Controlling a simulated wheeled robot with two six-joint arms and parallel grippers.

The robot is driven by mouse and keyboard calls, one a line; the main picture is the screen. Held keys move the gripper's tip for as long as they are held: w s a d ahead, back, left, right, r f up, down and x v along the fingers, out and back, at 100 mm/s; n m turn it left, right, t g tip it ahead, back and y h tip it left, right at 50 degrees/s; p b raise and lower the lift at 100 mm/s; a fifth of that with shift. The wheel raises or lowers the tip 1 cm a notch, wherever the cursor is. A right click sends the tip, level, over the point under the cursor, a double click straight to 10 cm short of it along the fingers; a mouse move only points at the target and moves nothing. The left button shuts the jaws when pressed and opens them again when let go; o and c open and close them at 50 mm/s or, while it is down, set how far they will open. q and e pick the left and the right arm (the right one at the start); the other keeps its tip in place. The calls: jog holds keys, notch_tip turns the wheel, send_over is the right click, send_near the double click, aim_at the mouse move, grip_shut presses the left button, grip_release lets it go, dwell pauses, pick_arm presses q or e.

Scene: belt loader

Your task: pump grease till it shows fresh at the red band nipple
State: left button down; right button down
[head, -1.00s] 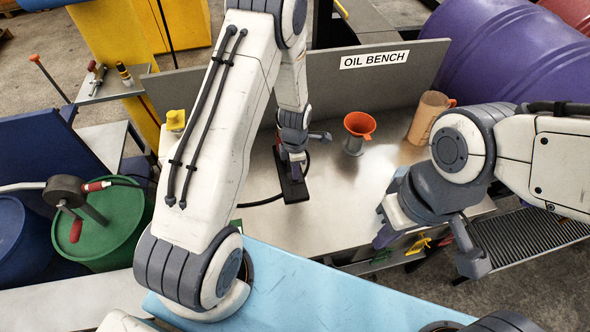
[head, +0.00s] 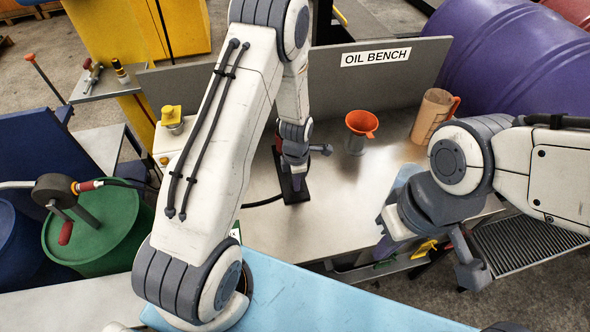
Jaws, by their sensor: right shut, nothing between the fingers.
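A green drum (head: 108,252) at the left carries a crank-type pump (head: 56,192) with red grips. A small fitting with a red band (head: 92,76) is on the grey shelf at upper left. A fitting with a yellow band (head: 121,74) is beside it. My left gripper (head: 296,184) points down at a dark upright holder (head: 291,188) on the bench. Its fingers are mostly hidden, so I cannot tell whether they grip anything. My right gripper (head: 385,247) is shut and empty at the bench's front right, partly hidden by its wrist.
On the steel oil bench (head: 345,220) are an orange funnel (head: 361,123) and a tan jug (head: 434,116). A black hose (head: 262,201) runs to the holder. A purple drum (head: 525,70) lies behind at right. A yellow rag-like item (head: 424,249) is at the front edge.

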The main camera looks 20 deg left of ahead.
pick_arm(q)
jog(key=shift+s+d+f, duration=0.1)
jog(key=shift+s+f, duration=0.2)
jog(key=shift+s, duration=0.05)
jog(key=shift+r+p, duration=0.3)
jog(key=shift+p, duration=0.1)
jog(key=s+d+r, duration=0.1)
jog(key=r, duration=0.5)
jog(key=s+d+r, duration=0.1)
jog(key=s+r, duration=0.1)
jog(key=r, duration=0.5)
jog(key=shift+s+d, duration=0.15)
jog(key=shift+d, duration=0.1)
jog(key=shift+r, duration=0.1)
